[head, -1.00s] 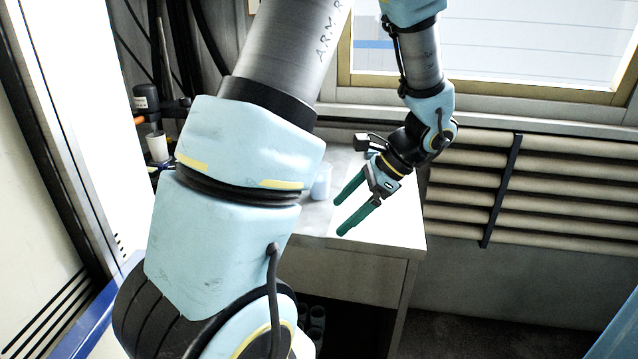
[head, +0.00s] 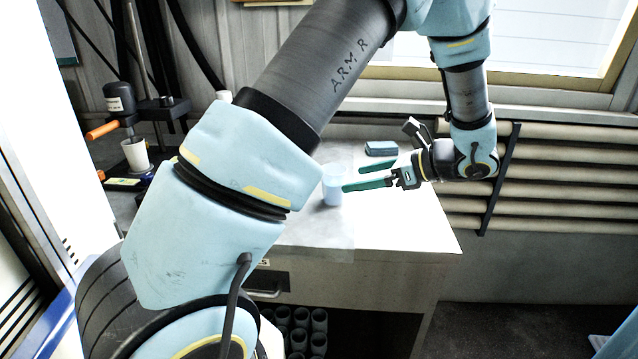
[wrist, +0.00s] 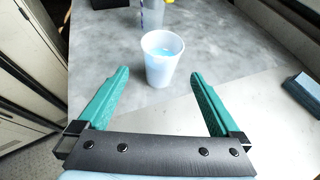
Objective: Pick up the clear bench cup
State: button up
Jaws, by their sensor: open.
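The clear bench cup (head: 333,188) is translucent and pale blue-white. It stands upright on the grey-white bench top, partly edged by my arm in the head view. In the wrist view the cup (wrist: 163,66) is centred between the fingertips, with a bluish inside. My gripper (head: 353,177) has two green fingers, spread open and empty, pointing left toward the cup's right side. In the wrist view the gripper (wrist: 160,74) shows a gap on each side of the cup. I see no contact, and I cannot tell how far the tips reach alongside it.
A dark blue-grey block (head: 381,148) lies on the bench behind the gripper. A stand with an orange-handled device and a white cup (head: 136,154) is at the left.

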aim_at(344, 180)
jog(key=p+x, duration=0.1)
jog(key=x, duration=0.4)
jog(key=shift+w+a, duration=0.1)
jog(key=shift+a, duration=0.1)
jog(key=p+x, duration=0.2)
jog(key=x, duration=0.2)
jog(key=shift+w+a, duration=0.15)
jog(key=shift+w+a+f, duration=0.25)
jog(key=shift+a, duration=0.1)
jog(key=c, duration=1.5)
